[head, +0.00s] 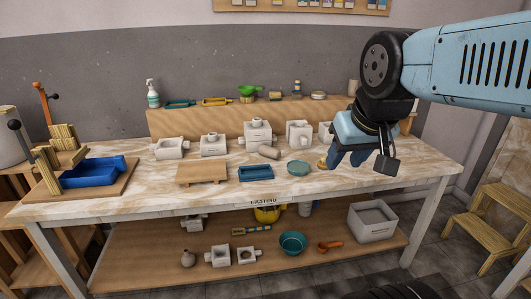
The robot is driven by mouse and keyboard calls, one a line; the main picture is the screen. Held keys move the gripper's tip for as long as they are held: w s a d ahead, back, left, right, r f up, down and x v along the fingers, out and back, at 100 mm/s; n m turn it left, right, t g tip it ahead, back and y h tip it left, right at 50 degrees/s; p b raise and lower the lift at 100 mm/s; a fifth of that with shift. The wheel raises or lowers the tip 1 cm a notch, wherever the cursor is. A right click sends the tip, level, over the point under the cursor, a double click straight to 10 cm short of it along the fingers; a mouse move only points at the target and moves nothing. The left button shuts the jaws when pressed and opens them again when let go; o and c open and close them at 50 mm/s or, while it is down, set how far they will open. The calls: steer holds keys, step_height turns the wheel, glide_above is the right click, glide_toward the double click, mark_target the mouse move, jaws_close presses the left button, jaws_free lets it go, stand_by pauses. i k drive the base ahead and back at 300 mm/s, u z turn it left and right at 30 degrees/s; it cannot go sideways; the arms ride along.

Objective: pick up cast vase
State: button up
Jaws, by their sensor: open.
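I cannot tell for sure which piece is the cast vase. My gripper (349,158) is open and hangs over the right part of the table, pointing down. It is well to the right of both pieces. I see nothing between its fingers. It hides part of the tabletop and a mould behind it.
White block moulds (257,132) line the table's (330,188) back. A wooden board (202,171), a blue tray (255,173) and a teal dish (298,168) lie in front. A blue trough (92,172) stands left. The lower shelf (150,270) holds a grey bin (372,221) and bowls.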

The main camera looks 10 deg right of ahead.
mark_target(268, 151)
steer(key=z, duration=0.05)
steer(key=i, duration=1)
steer(key=u, duration=0.05)
